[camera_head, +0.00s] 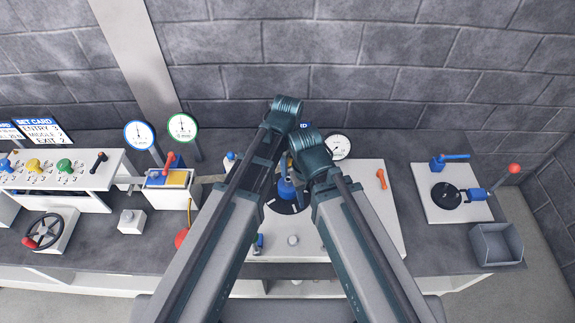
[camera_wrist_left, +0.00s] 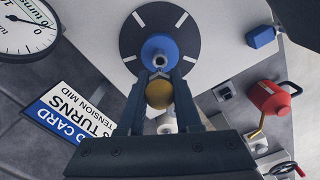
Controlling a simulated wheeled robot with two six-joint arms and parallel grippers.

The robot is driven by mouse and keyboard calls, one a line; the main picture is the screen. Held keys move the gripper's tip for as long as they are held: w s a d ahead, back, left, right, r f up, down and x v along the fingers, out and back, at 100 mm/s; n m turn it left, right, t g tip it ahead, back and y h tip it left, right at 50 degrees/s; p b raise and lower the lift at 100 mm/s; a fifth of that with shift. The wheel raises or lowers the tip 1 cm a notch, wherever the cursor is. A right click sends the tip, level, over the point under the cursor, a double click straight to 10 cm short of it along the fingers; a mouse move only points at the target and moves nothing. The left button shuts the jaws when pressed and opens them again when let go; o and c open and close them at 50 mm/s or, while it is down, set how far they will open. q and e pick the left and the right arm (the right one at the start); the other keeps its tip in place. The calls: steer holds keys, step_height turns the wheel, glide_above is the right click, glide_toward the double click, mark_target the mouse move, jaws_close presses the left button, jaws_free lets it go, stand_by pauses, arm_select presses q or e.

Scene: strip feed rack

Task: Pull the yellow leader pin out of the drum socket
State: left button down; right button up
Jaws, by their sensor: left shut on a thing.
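My left gripper (camera_wrist_left: 159,88) is shut on the yellow leader pin, whose round yellow head (camera_wrist_left: 159,95) sits between the fingertips in the left wrist view. Just beyond it is the blue drum hub (camera_wrist_left: 159,46) with a pale socket opening, in the middle of a dark disc (camera_wrist_left: 133,38) with white marks. The pin's shaft is mostly hidden, so I cannot tell how deep it sits. In the head view the blue hub (camera_head: 287,189) shows between my two arms, which hide most of the left gripper. My right gripper's jaws are hidden.
A white dial gauge (camera_head: 337,147) stands behind the white drum plate (camera_head: 372,215). An orange-red handle (camera_head: 381,179) is on the plate's right. A grey bin (camera_head: 496,244) and a second plate (camera_head: 425,198) are farther right. A control panel (camera_head: 85,180) stands at left.

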arm_select(q)
steer(key=shift+r+p, duration=0.4)
steer(key=shift+r, duration=0.35)
steer(key=shift+r, duration=0.15)
steer(key=shift+r+p, duration=1.35)
steer(key=shift+p, duration=0.15)
steer(key=shift+r, duration=0.1)
steer(key=shift+r+p, duration=1.4)
steer(key=shift+p, duration=0.1)
steer(key=shift+r, duration=0.1)
step_height(320, 180, up, 3)
steer(key=p, duration=0.3)
